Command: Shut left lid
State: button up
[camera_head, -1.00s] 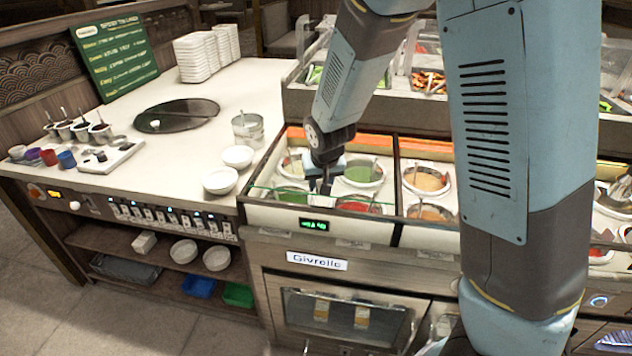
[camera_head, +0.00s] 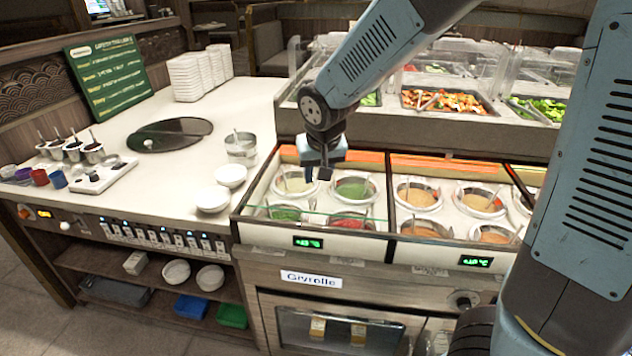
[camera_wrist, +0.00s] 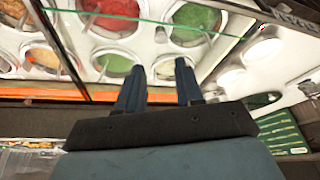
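The left sauce unit (camera_head: 240,212) holds several round wells of green, red and pale sauce with spoons. A clear pane with a green edge (camera_head: 350,219), which looks like the left lid, crosses its front part. Its edge (camera_wrist: 150,22) also crosses the top of the wrist view. The back wells look uncovered; I cannot tell how far the pane reaches. My gripper (camera_head: 318,176) hangs over the back wells, behind the pane's edge. In the wrist view my gripper (camera_wrist: 160,76) has its two fingers apart with nothing between them, near the green and pale wells.
A second sauce unit (camera_head: 447,205) adjoins on the right. Clear-covered salad trays (camera_head: 445,101) stand behind. White bowls (camera_head: 212,199) and a metal pot (camera_head: 241,149) stand on the counter at left. An orange strip (camera_head: 365,156) runs along the back of the wells.

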jog(key=shift+s+d+r, duration=0.1)
jog(key=shift+s+r, duration=0.15)
jog(key=shift+r, duration=0.45)
